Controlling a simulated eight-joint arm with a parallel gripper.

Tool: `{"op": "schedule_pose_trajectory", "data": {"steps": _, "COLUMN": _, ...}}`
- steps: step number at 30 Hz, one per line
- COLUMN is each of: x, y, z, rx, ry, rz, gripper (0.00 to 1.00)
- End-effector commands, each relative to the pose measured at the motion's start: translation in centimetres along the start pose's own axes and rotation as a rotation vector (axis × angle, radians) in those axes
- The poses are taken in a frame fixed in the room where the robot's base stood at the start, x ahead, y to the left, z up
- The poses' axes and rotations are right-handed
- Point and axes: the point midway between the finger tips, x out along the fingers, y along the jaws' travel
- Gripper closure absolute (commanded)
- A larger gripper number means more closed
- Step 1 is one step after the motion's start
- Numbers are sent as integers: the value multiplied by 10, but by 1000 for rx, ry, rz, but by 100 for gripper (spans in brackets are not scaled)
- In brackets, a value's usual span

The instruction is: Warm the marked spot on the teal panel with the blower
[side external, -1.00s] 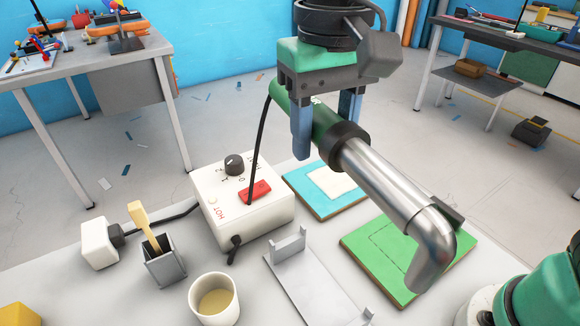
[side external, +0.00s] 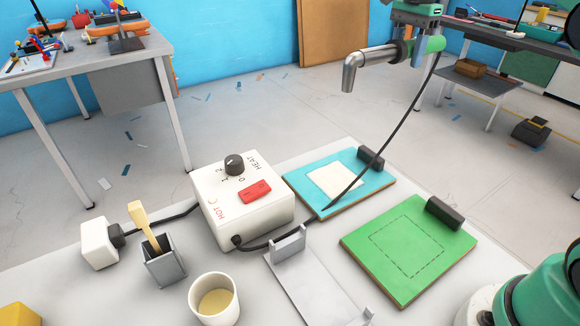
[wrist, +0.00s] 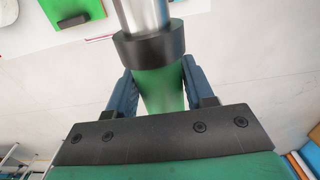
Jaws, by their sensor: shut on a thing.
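My gripper (wrist: 158,88) is shut on the green handle of the blower (wrist: 160,82), one blue finger on each side. In the side view the blower (side external: 377,60) hangs high beyond the panels, its bent metal nozzle pointing down, well clear of the bench. The teal panel (side external: 302,184) lies flat at the back of the bench with a cream patch (side external: 336,180) on it and a dark block at its far right edge. The green panel (side external: 410,285), nearer, bears a dashed square outline (side external: 407,249) and a similar block (side external: 445,213).
The white heat box (side external: 212,215) has a dark knob (side external: 234,163) and red switch (side external: 255,190). The blower's cord crosses the teal panel. A grey cradle (side external: 315,295) is empty. A cup (side external: 214,300) and a brush holder (side external: 165,267) stand at front left.

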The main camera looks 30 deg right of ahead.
Motion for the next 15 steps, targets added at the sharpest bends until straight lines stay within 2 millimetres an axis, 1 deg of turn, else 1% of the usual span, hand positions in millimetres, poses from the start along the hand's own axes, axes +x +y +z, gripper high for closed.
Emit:
{"op": "schedule_pose_trajectory", "data": {"steps": 5, "x": 22, "y": 1, "z": 1, "rx": -2, "ry": 0, "rz": 0, "gripper": 100}}
{"op": "schedule_pose_trajectory", "data": {"steps": 15, "x": 77, "y": 0, "z": 1, "rx": -3, "ry": 0, "rz": 0, "gripper": 100}}
